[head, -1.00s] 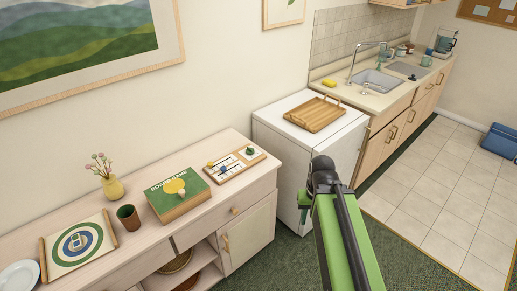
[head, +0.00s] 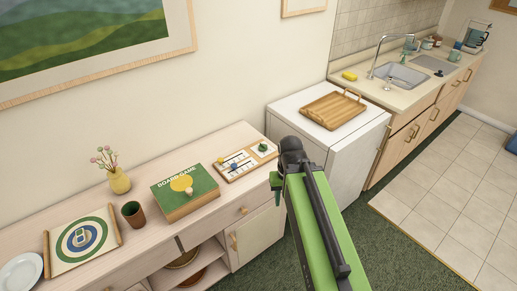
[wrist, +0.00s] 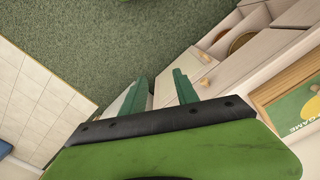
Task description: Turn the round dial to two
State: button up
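A wooden board (head: 229,168) with white panels lies at the right end of the sideboard top. A green knob (head: 263,147) stands on its right panel and looks like the round dial. Its marks and setting are too small to read. The dial is not seen in the wrist view.
A board game box (head: 180,203), a brown cup (head: 133,214), a yellow vase (head: 119,181) and a target board (head: 60,257) share the sideboard (head: 155,240). A white appliance (head: 343,152) with a wooden tray (head: 333,125) stands right of it. The green carpet in front is clear.

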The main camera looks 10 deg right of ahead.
aim_at(263, 147)
jog(key=u, duration=1.25)
jog(key=i, duration=0.6)
jog(key=u, duration=0.4)
